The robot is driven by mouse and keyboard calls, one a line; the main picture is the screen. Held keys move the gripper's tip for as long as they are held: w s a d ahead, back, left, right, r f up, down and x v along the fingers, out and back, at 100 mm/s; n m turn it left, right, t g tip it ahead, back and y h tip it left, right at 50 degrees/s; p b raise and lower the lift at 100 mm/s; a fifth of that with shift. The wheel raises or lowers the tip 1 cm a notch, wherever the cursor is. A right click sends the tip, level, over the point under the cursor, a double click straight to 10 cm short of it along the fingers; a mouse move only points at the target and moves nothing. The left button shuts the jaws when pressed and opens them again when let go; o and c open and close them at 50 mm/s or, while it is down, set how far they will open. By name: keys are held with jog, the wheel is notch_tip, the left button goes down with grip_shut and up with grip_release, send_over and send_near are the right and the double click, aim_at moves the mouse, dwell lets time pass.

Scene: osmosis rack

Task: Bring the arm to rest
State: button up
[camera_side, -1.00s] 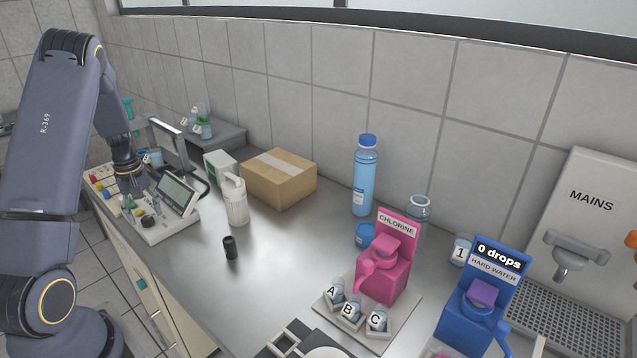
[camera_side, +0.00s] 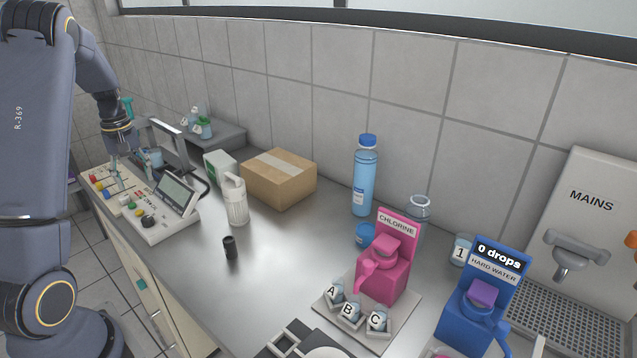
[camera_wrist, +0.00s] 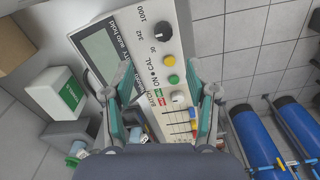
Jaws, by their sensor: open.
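My gripper (camera_side: 125,168) is at the far left of the side view, above the left part of a white control panel (camera_side: 158,232) with coloured knobs and a tilted screen. In the wrist view my gripper (camera_wrist: 168,112) shows two teal-edged fingers spread apart with nothing between them. The control panel (camera_wrist: 208,32) lies below the fingers, with its knobs, sliders and screen (camera_wrist: 113,55) in view. Whether the fingertips touch the panel cannot be told.
A cardboard box (camera_side: 279,180), a white jug (camera_side: 235,202) and a black cylinder (camera_side: 230,248) stand right of the panel. A blue bottle (camera_side: 365,180), pink chlorine dispenser (camera_side: 385,270) and blue hard water dispenser (camera_side: 480,310) stand farther right.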

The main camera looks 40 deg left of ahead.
jog(key=w+d+r+m+t, duration=0.3)
jog(key=w+d+r, duration=0.4)
jog(key=d+r, duration=0.3)
jog(key=d+r+m+t, duration=0.1)
jog(key=d+r+m, duration=0.35)
jog(key=d, duration=0.65)
jog(key=s+d+r+m+t, duration=0.15)
jog(key=s+d+m, duration=0.35)
jog(key=d, duration=0.5)
jog(key=s+d+f+m, duration=0.3)
jog(key=s+d+f, duration=0.1)
jog(key=s, duration=0.3)
